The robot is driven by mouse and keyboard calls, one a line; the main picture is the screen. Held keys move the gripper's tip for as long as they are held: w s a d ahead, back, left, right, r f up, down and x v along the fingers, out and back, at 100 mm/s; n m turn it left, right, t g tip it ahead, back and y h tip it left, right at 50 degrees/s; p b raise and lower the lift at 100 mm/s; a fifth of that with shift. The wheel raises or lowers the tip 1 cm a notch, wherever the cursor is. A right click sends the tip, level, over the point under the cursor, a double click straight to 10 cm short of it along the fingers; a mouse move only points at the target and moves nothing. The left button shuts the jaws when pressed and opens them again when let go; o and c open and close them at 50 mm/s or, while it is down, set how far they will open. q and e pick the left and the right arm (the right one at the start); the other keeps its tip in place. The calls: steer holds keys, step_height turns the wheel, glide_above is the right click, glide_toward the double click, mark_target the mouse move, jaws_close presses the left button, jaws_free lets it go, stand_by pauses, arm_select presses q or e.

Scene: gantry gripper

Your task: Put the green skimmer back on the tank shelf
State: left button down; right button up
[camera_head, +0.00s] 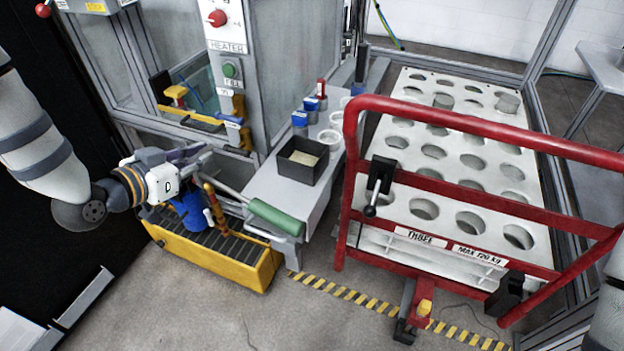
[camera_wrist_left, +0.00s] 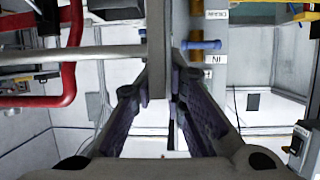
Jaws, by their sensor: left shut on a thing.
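The green skimmer (camera_head: 277,218) has a thick green handle and a thin grey rod that runs up and left to my left gripper (camera_head: 193,160). My left gripper is shut on the skimmer's grey part, above the yellow slatted tray. In the left wrist view, a grey rod (camera_wrist_left: 75,54) runs in from the left to a grey upright piece between the fingers (camera_wrist_left: 160,100). The green handle is not in that view. The grey shelf (camera_head: 248,188) is beside the tank, and the handle overlaps its front end in the head view; contact cannot be told. My right gripper is out of view.
A black box (camera_head: 303,160), white cups (camera_head: 329,138) and blue-topped bottles (camera_head: 300,121) stand on the shelf. The yellow tray (camera_head: 262,270) and a blue container (camera_head: 188,213) are below my left gripper. A red-railed cart (camera_head: 470,127) stands at the right.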

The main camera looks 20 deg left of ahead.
arm_select(q)
steer(key=b, duration=0.5)
glide_above(262, 184)
steer(key=f, duration=1)
steer(key=shift+s+f, duration=0.1)
steer(key=shift+s, duration=0.1)
step_height(262, 184, down, 3)
steer(key=shift+w+f, duration=0.15)
steer(key=shift+f, duration=0.05)
steer(key=shift+r, duration=0.2)
steer(key=shift+f, duration=0.15)
steer(key=c, duration=2)
jaws_free()
steer(key=shift+f, duration=0.1)
steer(key=shift+c, duration=0.2)
steer(key=o, duration=0.4)
steer(key=shift+o, duration=0.2)
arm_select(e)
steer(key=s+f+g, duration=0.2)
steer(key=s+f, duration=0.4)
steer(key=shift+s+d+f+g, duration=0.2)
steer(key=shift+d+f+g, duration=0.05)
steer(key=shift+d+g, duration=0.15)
